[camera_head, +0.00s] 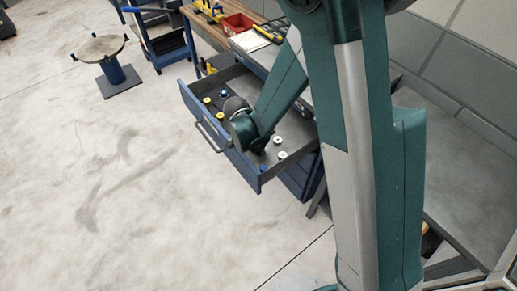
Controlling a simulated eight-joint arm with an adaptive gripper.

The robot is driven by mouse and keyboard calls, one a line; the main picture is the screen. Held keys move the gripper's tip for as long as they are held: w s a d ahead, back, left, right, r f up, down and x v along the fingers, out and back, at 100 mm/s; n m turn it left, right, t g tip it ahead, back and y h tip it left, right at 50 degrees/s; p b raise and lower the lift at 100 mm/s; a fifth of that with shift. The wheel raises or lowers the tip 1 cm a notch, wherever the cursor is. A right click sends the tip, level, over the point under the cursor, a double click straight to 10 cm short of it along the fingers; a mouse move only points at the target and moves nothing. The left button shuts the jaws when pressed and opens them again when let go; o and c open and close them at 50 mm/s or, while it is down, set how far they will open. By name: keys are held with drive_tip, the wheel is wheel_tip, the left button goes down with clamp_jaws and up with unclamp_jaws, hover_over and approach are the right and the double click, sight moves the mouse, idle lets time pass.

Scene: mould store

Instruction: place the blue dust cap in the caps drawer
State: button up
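The drawer (213,150) is pulled open from a blue cabinet and holds several small caps. A small blue cap (224,93) lies in its far left part, near yellow-and-dark caps (219,115). Two white caps (279,148) lie in the right part. The end of my arm comes down over the middle of the drawer. My gripper (236,107) is mostly hidden by the wrist, and its fingers do not show. I cannot tell whether it holds anything or touches the drawer.
A worktop above the drawer carries a red bin (238,23), a paper sheet (249,41) and a black-and-yellow tool (271,30). A blue trolley (165,45) and a round-topped stand (115,72) are at the far left. The floor in front is clear.

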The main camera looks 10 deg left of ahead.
drive_tip(key=shift+f, duration=0.1)
drive_tip(key=shift+o, duration=1)
drive_tip(key=o, duration=0.4)
drive_tip(key=shift+o, duration=0.2)
drive_tip(key=p+v, duration=0.2)
drive_tip(key=v, duration=1)
drive_tip(key=shift+p, duration=0.3)
drive_tip(key=shift+d+r, duration=0.1)
drive_tip(key=shift+r, duration=0.1)
